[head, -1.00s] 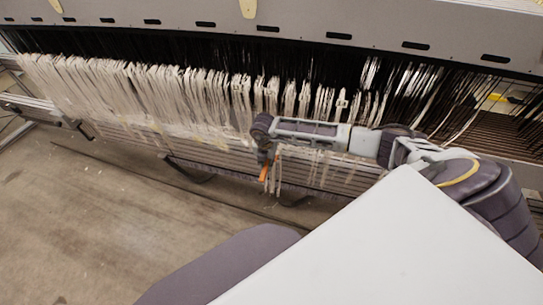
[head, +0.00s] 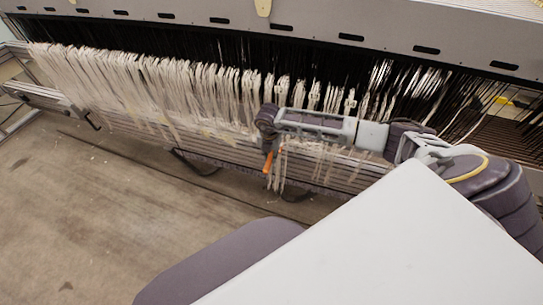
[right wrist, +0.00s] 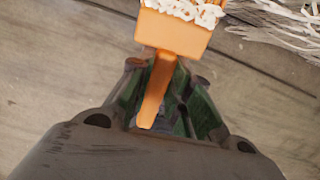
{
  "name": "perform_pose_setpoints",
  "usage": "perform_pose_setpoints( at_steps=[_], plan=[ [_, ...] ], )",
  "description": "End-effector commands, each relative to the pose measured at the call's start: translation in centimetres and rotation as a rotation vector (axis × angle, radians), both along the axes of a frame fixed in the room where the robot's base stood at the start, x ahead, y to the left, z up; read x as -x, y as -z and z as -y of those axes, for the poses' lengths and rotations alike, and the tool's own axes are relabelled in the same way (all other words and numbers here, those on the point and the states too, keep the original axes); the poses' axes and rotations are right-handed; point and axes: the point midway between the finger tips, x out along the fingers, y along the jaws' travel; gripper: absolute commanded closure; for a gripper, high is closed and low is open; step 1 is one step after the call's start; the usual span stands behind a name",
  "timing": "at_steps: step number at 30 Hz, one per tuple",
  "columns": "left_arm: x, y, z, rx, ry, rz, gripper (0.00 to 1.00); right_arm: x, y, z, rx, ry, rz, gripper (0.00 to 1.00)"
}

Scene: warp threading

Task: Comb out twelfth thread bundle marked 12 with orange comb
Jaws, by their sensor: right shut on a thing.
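My right gripper (head: 271,150) is at the front of the hanging threads, pointing down, and is shut on the orange comb (head: 267,163). In the right wrist view the comb (right wrist: 172,35) shows large, its handle between the fingers (right wrist: 160,90) and its head pointing up in the picture, with white thread over its teeth. White thread bundles (head: 150,85) hang in a long row from the loom. Several strands hang right beside and below the comb. I cannot read a 12 mark on any bundle. My left gripper is not in view.
A grey slotted beam (head: 390,45) runs along the top with dark threads below it. Slim horizontal rods (head: 335,180) lie behind the bundles. A metal bracket (head: 50,98) juts out at the left. The floor (head: 110,220) in front is clear.

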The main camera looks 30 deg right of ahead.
Motion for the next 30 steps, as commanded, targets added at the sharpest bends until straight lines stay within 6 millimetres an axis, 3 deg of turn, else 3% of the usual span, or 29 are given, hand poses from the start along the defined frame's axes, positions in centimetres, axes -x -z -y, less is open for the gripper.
perform_pose_setpoints(
  at_steps=[30],
  plan=[
    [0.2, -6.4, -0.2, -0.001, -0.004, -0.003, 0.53, -0.6, -9.7, 0.6, 0.0, 0.001, 0.001, 1.0]
  ],
)
